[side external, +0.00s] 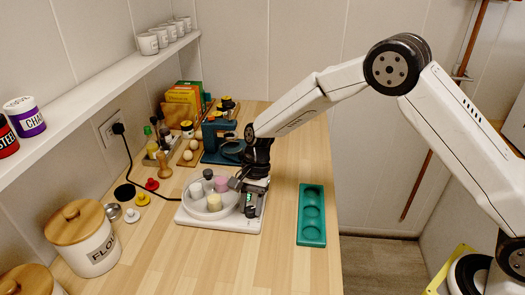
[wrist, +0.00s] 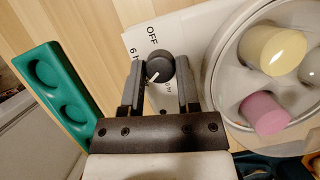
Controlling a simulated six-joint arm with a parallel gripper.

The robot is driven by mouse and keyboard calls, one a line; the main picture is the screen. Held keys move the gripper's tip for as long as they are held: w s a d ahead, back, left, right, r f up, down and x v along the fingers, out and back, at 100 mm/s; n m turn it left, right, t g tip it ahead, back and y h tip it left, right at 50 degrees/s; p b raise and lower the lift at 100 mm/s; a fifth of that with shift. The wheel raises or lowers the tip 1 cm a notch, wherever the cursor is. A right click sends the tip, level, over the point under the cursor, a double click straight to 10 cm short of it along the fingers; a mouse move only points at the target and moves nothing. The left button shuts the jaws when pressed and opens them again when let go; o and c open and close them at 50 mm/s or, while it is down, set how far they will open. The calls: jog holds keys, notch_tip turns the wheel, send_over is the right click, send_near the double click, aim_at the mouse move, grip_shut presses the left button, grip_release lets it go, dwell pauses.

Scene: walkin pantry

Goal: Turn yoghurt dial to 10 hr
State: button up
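The yoghurt dial (wrist: 161,69) is a dark round knob with a white pointer mark, on the white base of the yoghurt maker (side external: 190,219). In the wrist view its pointer aims down-left, past the printed "6 h" mark; "OFF" is printed above the knob. In the side view my gripper (side external: 251,205) is low at the machine's right part and hides the dial.
The yoghurt maker's round bowl (side external: 187,206) holds several jars beside my gripper. A green tray with round hollows (side external: 311,236) lies to the right. A flour canister (side external: 88,240) and small lids stand left. The wooden counter (side external: 170,270) is clear in front.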

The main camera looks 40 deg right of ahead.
grip_shut()
jog(key=shift+w+a+n+g+h, duration=0.1)
jog(key=shift+n+g+h, duration=0.25)
jog(key=shift+n, duration=0.85)
jog(key=shift+n+g+h, duration=0.25)
jog(key=shift+n+h, duration=0.1)
jog(key=shift+n, duration=0.85)
jog(key=o, duration=1)
grip_release()
jog(key=shift+r, duration=0.1)
jog(key=v, duration=0.7)
jog(key=shift+r, duration=0.3)
jog(key=shift+w, duration=0.1)
